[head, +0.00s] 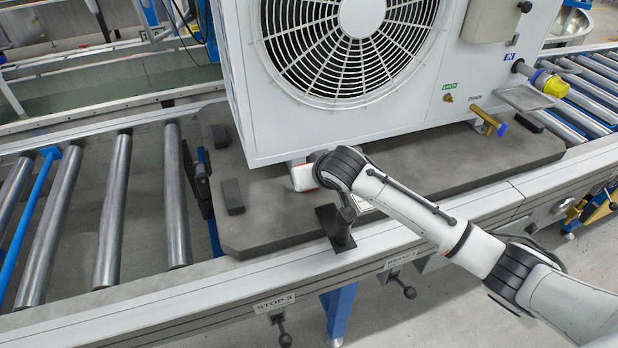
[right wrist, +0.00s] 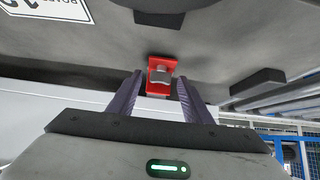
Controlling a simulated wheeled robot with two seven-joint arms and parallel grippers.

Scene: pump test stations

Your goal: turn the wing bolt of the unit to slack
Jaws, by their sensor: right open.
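The unit (head: 420,120) is a white cabinet with a round fan grille, standing on a dark grey pallet (head: 450,185). In the right wrist view, a small grey metal wing bolt (right wrist: 160,76) sits against a red bracket (right wrist: 161,63), close under the unit. My right gripper (right wrist: 159,84) is open, with one finger on each side of the bolt in the picture; I cannot tell whether either finger touches it. In the head view my right arm reaches to the unit's lower front left edge and hides the bolt. My left gripper is not in view.
A roller conveyor (head: 113,210) carries the pallet, with a front rail (head: 230,290) and a black upright bracket (head: 335,227) beside my arm. A brass valve (head: 487,121) and a yellow-capped pipe (head: 551,84) stick out at the unit's right. The rollers at left are empty.

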